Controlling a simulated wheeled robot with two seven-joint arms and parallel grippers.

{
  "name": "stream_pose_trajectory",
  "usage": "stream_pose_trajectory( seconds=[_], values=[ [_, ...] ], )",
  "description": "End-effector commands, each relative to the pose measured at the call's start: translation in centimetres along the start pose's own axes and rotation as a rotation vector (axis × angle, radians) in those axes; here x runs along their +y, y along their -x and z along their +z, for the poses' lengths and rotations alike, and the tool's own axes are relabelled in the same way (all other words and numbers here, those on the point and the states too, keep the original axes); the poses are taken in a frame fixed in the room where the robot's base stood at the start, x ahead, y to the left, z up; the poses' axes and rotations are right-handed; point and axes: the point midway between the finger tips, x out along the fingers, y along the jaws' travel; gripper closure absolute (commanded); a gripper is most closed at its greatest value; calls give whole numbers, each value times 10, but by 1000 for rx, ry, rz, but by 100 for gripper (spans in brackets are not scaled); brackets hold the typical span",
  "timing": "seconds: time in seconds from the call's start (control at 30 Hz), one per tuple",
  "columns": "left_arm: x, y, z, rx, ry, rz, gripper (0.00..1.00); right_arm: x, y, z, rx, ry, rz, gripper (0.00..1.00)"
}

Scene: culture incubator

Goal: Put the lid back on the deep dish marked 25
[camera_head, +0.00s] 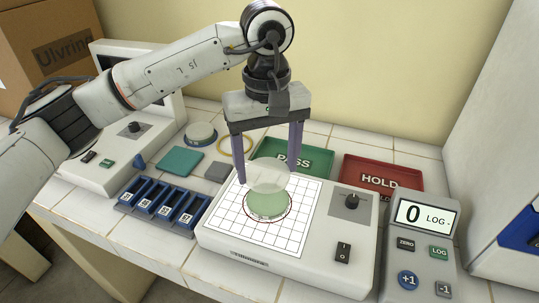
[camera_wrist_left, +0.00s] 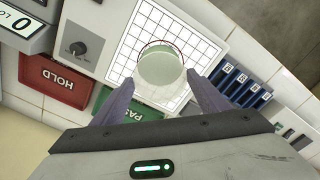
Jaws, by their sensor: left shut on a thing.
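A round dish with pale green contents (camera_head: 268,206) sits on the white gridded plate (camera_head: 228,218) of a bench device, inside a thin red circle. It also shows in the left wrist view (camera_wrist_left: 160,66). No number is readable on it. My left gripper (camera_head: 268,176) is above the dish, fingers pointing down, shut on a clear round lid (camera_head: 264,175). The lid hangs between the fingertips and overlaps the dish's far part in the head view. In the wrist view the lid (camera_wrist_left: 160,95) shows faintly between the fingers. Whether lid and dish touch is unclear. My right gripper is not in view.
A green PASS tray (camera_head: 313,169) and red HOLD tray (camera_head: 405,179) lie behind the device. A LOG counter (camera_head: 426,243) stands right. A blue slotted rack (camera_head: 148,214), teal pad (camera_head: 181,161) and another round dish (camera_head: 201,134) are at left.

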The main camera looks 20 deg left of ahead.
Motion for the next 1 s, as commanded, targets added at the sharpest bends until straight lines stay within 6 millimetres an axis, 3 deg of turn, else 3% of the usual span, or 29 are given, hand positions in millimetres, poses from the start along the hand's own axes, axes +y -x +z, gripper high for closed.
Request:
stream_pose_trajectory(
  seconds=[0.5, 1.0],
  values=[
    [0, -51, 0, 0, -1, 0, 54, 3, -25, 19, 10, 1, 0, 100],
    [0, -55, 0, 0, 0, 0, 54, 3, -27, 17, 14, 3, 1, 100]
  ],
)
